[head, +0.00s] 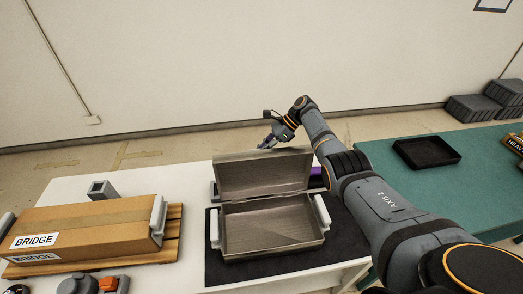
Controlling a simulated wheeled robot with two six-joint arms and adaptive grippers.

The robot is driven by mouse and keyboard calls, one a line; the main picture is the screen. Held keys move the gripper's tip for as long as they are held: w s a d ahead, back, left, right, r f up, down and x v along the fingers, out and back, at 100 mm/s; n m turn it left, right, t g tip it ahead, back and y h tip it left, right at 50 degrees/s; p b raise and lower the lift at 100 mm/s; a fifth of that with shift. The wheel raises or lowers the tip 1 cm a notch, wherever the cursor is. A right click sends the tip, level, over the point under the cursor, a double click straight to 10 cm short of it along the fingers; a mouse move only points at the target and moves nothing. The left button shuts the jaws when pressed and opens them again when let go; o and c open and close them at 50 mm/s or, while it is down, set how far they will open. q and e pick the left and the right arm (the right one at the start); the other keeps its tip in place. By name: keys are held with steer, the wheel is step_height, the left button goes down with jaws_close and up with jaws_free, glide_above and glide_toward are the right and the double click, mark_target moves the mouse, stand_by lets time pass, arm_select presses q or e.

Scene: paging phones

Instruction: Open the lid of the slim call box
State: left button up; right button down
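A grey metal box (270,226), which I take to be the slim call box, stands on a black mat (222,272) on the white table. Its lid (263,174) is raised, standing steeply at the back edge, and the inside looks empty. Pale handles sit on its left and right sides. My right arm reaches in from the right, and my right gripper (268,142) is above and behind the lid's top edge. Its fingers are small and partly hidden, so I cannot tell if they are open or touch the lid. My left gripper is not in view.
A cardboard box (85,227) marked BRIDGE lies on a wooden pallet (172,232) at the left. A grey square tube (101,190) stands behind it. A purple object (317,178) shows behind the box. A black tray (427,152) lies on the green table (385,156) at the right.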

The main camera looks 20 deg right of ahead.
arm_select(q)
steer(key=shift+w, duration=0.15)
arm_select(e)
steer(key=shift+s+a+f, duration=0.15)
steer(key=shift+s+f, duration=0.1)
steer(key=shift+f, duration=0.2)
steer(key=c, duration=1.7)
jaws_free()
steer(key=shift+o, duration=0.2)
steer(key=shift+w+a+r, duration=0.15)
steer(key=shift+w, duration=0.05)
steer(key=shift+d+r, duration=0.2)
steer(key=shift+d, duration=0.1)
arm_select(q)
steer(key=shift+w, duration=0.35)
arm_select(e)
steer(key=w+v, duration=0.1)
steer(key=v, duration=1)
steer(key=shift+s+r, duration=0.2)
steer(key=shift+s, duration=0.25)
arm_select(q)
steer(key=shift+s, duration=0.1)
arm_select(e)
steer(key=shift+f, duration=0.1)
